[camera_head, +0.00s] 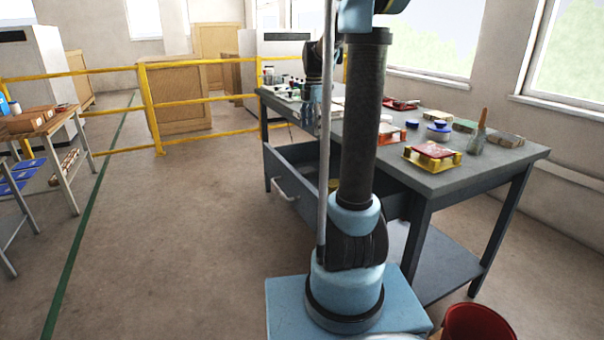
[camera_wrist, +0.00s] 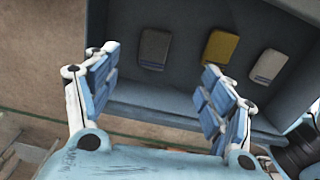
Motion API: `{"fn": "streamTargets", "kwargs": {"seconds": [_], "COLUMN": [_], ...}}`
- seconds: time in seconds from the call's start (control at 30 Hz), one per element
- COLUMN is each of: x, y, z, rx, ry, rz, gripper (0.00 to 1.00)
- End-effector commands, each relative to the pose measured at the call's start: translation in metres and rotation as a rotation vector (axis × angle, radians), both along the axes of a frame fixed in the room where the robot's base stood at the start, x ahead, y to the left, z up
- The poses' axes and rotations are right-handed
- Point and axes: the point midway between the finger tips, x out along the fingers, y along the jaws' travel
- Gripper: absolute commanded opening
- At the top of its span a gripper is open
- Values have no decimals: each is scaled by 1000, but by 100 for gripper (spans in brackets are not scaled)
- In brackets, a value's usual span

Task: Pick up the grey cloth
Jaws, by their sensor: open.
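A grey cloth (camera_wrist: 155,48) lies flat in the open drawer (camera_wrist: 190,108), at the left of a row of three cloths. A yellow cloth (camera_wrist: 221,48) lies in the middle, and a pale cloth with blue stripes (camera_wrist: 269,66) lies at the right. My gripper (camera_wrist: 160,76) is open and empty, its blue-padded fingers spread wide. In the wrist view the grey cloth appears between and beyond the fingertips, apart from them.
The workbench (camera_head: 480,165) carries tiles, a yellow stand with a red tile (camera_head: 434,152), blue-lidded tubs and a brush in a jar. A yellow railing (camera_head: 200,105) stands behind. A red bucket (camera_head: 474,322) is at the lower right. Floor left of the drawer is clear.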

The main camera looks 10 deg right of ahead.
Motion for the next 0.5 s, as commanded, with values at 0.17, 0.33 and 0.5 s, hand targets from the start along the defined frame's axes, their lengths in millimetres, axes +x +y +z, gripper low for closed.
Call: {"fn": "streamTargets", "kwargs": {"seconds": [0.17,0.33,0.5], "x": [2,2,2], "y": [7,11,13], "z": [-17,-45,-73], "rx": [0,0,0], "ry": [1,1,1], "rz": [21,25,26], "gripper": [75,75,75]}}
